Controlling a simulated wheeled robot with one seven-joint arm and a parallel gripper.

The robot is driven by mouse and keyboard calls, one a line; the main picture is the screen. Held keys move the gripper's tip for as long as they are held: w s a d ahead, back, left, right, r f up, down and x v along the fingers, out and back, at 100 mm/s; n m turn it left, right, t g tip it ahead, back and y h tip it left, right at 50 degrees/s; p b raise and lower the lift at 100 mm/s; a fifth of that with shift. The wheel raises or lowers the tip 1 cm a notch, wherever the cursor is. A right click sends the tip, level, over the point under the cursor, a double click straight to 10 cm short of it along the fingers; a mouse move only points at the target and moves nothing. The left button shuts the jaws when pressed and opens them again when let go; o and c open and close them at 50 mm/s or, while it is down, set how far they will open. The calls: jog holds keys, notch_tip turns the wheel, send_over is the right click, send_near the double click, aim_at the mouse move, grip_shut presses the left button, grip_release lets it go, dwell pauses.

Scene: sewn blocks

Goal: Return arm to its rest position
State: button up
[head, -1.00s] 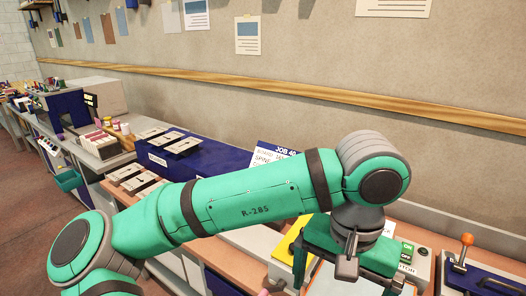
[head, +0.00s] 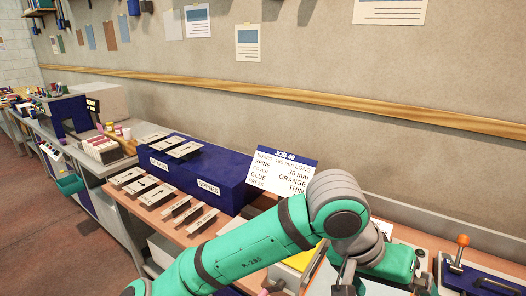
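My green arm (head: 243,252) reaches from the bottom edge up to the right over the front of the bench in the head view. Its rounded grey and green wrist joint (head: 338,204) is bent downward. My gripper (head: 346,274) is partly visible below the wrist at the bottom of the picture. Its grey fingers run toward the lower edge, and I cannot make out whether they are open or shut, or whether they hold anything.
A job card (head: 283,171) stands behind the wrist. A dark blue stepped stand (head: 222,176) carries pale pieces, with more on the wooden bench (head: 172,234).

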jog(key=w+d+r+n+t+h, duration=0.2)
jog(key=w+d+n+t+h, duration=0.2)
jog(key=w+d+t+h, duration=0.5)
jog(key=a+f+n+t+y, duration=0.7)
jog(key=a+f+n+t, duration=0.3)
jog(key=a+f, duration=0.75)
jog(key=s+a+f+g+y, duration=0.1)
jog(key=s+a+f+y, duration=0.25)
jog(key=s+f, duration=0.3)
jog(key=s+a+f+g+y, duration=0.1)
jog(key=s+a+f+y, duration=0.25)
jog(key=s+f, duration=0.3)
jog(key=s+a+f+m, duration=0.1)
jog(key=s+a+m, duration=0.2)
jog(key=s, duration=0.6)
jog(key=s+a+f+m+g+y, duration=0.1)
jog(key=s+a, duration=0.3)
jog(key=s, duration=0.5)
jog(key=shift+a+f+m+g+y, duration=0.25)
jog(key=shift+a+m+g+y, duration=0.05)
jog(key=shift+m, duration=0.6)
